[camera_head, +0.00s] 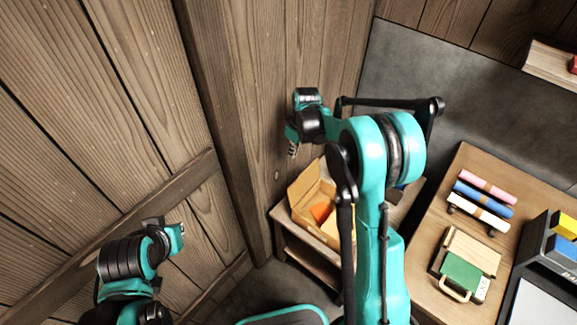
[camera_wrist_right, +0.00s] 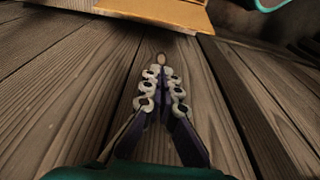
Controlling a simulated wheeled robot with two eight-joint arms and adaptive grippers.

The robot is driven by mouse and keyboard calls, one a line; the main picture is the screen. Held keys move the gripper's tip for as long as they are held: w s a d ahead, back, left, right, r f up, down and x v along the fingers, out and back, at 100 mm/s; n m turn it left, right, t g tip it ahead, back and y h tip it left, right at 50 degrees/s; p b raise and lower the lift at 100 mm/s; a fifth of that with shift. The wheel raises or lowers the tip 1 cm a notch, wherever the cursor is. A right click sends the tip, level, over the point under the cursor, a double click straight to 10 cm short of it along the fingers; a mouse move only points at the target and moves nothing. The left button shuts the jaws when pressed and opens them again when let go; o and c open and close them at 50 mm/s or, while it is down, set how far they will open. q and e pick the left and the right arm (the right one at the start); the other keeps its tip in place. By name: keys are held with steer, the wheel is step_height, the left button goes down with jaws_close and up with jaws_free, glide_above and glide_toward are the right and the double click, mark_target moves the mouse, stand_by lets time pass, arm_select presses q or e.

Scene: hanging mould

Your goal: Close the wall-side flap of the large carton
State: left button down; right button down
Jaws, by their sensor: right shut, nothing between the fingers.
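The large carton (camera_head: 341,238) is an open cardboard box on a low wooden stand beside the plank wall, with something orange inside. Its wall-side flap (camera_head: 303,185) stands up, tilted towards the wall. A cardboard edge (camera_wrist_right: 165,9) shows at the top of the right wrist view. My right gripper (camera_head: 293,151) is above and behind the carton, close to the wall, apart from the flap. In the wrist view its fingers (camera_wrist_right: 162,72) are shut with nothing between them, in front of wooden planks. My right arm hides the carton's right side. My left arm shows at lower left, but its fingers do not.
The plank wall (camera_head: 150,90) with a post and rail fills the left. The low stand (camera_head: 300,245) carries the carton. A table (camera_head: 450,190) at right holds coloured rolls (camera_head: 484,198), a green-and-beige item (camera_head: 462,275) and a dark organiser (camera_head: 540,255).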

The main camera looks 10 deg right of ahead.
steer(key=b, duration=0.3)
glide_above(305, 182)
steer(key=w+a, duration=0.4)
steer(key=a, duration=0.1)
step_height(305, 182, down, 10)
steer(key=s+d, duration=0.1)
steer(key=s+d+b, duration=0.1)
steer(key=s, duration=0.1)
steer(key=shift+s+r, duration=0.1)
steer(key=shift+r, duration=0.25)
steer(key=shift+d, duration=0.1)
